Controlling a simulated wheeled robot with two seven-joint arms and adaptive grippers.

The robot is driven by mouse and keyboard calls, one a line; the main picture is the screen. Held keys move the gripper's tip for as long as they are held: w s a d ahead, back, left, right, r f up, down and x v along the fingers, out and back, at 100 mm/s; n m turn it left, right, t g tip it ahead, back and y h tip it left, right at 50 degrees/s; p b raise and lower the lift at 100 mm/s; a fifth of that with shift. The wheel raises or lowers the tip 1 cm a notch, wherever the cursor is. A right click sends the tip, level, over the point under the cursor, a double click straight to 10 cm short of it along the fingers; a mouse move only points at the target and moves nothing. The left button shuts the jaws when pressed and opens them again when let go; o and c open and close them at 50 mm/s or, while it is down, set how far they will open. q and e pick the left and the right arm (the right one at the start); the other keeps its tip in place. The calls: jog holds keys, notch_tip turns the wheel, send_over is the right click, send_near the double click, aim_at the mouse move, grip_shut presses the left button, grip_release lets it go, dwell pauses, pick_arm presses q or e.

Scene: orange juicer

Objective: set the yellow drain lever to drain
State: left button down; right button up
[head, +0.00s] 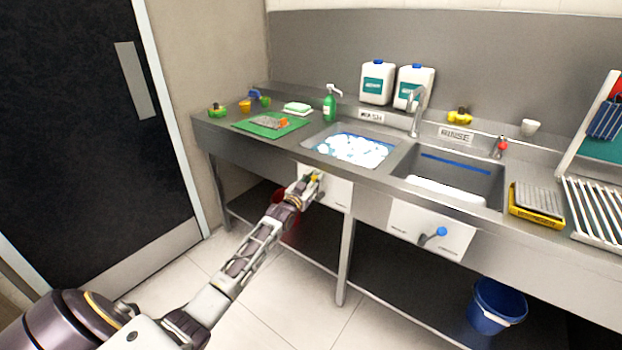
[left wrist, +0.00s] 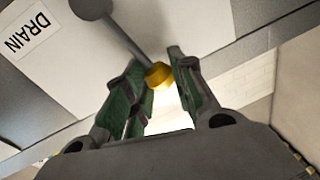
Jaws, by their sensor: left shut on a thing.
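The yellow drain lever shows in the left wrist view as a yellow knob (left wrist: 158,75) on a grey rod that runs up to a round pivot on a pale panel. A DRAIN label (left wrist: 28,33) is on that panel, to the left of the pivot. My left gripper (left wrist: 160,70) is shut on the yellow knob, one green-padded finger on each side. In the head view, my left gripper (head: 312,180) is at the white panel (head: 338,192) below the wash sink and hides most of the lever. My right gripper is not in view.
The wash sink (head: 318,138) holds foamy water. The rinse sink (head: 478,185) is to its right, with a blue-knobbed lever (head: 440,232) on the panel below. A blue bucket (head: 497,305) stands under the counter. A counter leg (head: 345,262) is near my left arm.

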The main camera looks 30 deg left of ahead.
pick_arm(q)
jog(key=d+m+p, duration=0.1)
jog(key=m, duration=0.1)
jog(key=d+m, duration=0.1)
jog(key=shift+s+d+m+p, duration=0.1)
jog(key=shift+d+m+p, duration=0.25)
jog(key=shift+m, duration=0.05)
jog(key=shift+d+f+m+t, duration=0.1)
jog(key=shift+d+m+t, duration=0.2)
jog(key=shift+d+m, duration=0.4)
jog(key=shift+s+d+f+m+h, duration=0.1)
jog(key=shift+d+f+m+h, duration=0.2)
jog(key=shift+m, duration=0.6)
jog(key=shift+d+f+m, duration=0.2)
jog(key=shift+d+m, duration=0.5)
jog(key=shift+m, duration=0.3)
jog(key=shift+d, duration=0.1)
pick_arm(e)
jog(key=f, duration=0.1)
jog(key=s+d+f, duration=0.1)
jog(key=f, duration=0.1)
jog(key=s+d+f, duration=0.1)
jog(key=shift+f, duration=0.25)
pick_arm(q)
jog(key=shift+f, duration=0.1)
jog(key=c, duration=1.2)
grip_release()
jog(key=shift+o, duration=0.2)
